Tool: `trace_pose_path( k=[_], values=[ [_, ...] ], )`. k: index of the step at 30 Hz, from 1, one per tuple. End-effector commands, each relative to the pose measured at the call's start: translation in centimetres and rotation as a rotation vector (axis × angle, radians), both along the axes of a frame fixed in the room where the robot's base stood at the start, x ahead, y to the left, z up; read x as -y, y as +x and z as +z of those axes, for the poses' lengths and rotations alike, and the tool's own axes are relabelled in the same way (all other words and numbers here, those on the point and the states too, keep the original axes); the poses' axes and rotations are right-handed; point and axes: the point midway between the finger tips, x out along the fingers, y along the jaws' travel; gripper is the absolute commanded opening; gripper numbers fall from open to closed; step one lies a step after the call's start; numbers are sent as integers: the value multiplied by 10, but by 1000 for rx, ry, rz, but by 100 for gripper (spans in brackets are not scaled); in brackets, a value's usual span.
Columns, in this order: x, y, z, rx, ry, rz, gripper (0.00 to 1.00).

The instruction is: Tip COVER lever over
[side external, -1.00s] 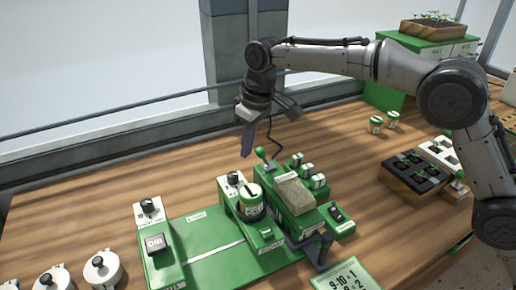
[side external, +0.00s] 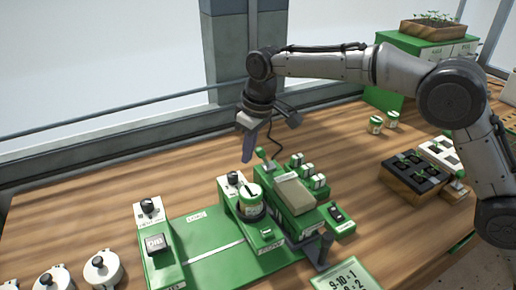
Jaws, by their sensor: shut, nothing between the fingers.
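A lever with a green knob (side external: 260,153) stands at the back end of the green seeder unit (side external: 296,222), its stem leaning left. A small label by it is too small to read. My gripper (side external: 247,158) points down just left of the knob, fingers shut with nothing between them. A narrow gap seems to show between the fingertips and the knob; I cannot tell whether they touch in depth. The top of the seeder box (side external: 293,194) looks smooth and beige.
A green board (side external: 205,253) lies in front. Black seedling trays (side external: 414,172) are at right. Bare wood lies left of the gripper.

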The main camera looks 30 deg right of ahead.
Motion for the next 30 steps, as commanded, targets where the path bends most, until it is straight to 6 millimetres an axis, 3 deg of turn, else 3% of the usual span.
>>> trace_pose_path(
  k=[21,30],
  values=[
    [26,0,0,-1,0,-1,0],
    [29,0,0,-1,-1,0,0]
  ],
)
